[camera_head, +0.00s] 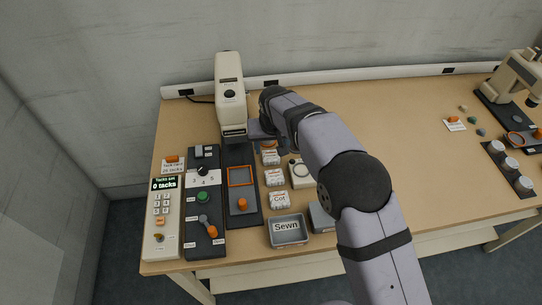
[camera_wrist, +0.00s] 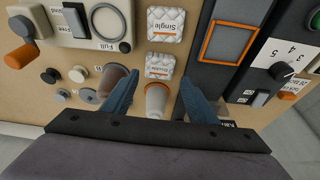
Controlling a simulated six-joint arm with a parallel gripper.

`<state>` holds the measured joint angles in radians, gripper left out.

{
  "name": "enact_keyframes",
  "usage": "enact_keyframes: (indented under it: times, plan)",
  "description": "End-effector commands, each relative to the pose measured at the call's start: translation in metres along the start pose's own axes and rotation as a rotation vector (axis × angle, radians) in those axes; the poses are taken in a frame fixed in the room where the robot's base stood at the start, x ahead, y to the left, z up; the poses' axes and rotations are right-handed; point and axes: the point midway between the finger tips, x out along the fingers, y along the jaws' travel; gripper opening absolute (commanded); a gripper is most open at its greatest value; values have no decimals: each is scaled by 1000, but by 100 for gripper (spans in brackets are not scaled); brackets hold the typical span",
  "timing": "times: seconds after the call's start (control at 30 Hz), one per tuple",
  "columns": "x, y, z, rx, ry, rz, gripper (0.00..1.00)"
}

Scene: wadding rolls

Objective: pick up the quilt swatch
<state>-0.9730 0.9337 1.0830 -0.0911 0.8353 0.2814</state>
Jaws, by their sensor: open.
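Three white quilted swatches with printed labels stand in a column in the head view. The front one reads "Cot" (camera_head: 279,200); the middle (camera_head: 275,178) and back (camera_head: 270,158) ones are too small to read there. In the wrist view a "Single" swatch (camera_wrist: 165,24) and a swatch with an orange band, apparently "Double" (camera_wrist: 160,66), appear upside down. My gripper (camera_wrist: 158,80) is open, its two blue fingers spread. The banded swatch lies just beyond the fingertips, not gripped. A pale cup-like thing with an orange-brown rim (camera_wrist: 156,98) shows between the fingers.
A brown cylinder (camera_wrist: 112,80) is beside the left finger. A dark panel with an orange square frame (camera_head: 240,176) flanks the swatches, and a grey "Sewn" tray (camera_head: 287,241) stands in front. A sewing-machine-like unit (camera_head: 230,100) rises behind. The table's right middle is clear.

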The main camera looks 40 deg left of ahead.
Motion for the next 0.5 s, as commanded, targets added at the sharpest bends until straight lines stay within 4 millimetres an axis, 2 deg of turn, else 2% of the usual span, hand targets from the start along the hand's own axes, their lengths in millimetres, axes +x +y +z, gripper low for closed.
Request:
enact_keyframes:
  times: [0.27, 0.5]
  plan:
    - [8, 1, 0, 1, 0, 0, 53]
    - [35, 2, 2, 1, -1, 1, 53]
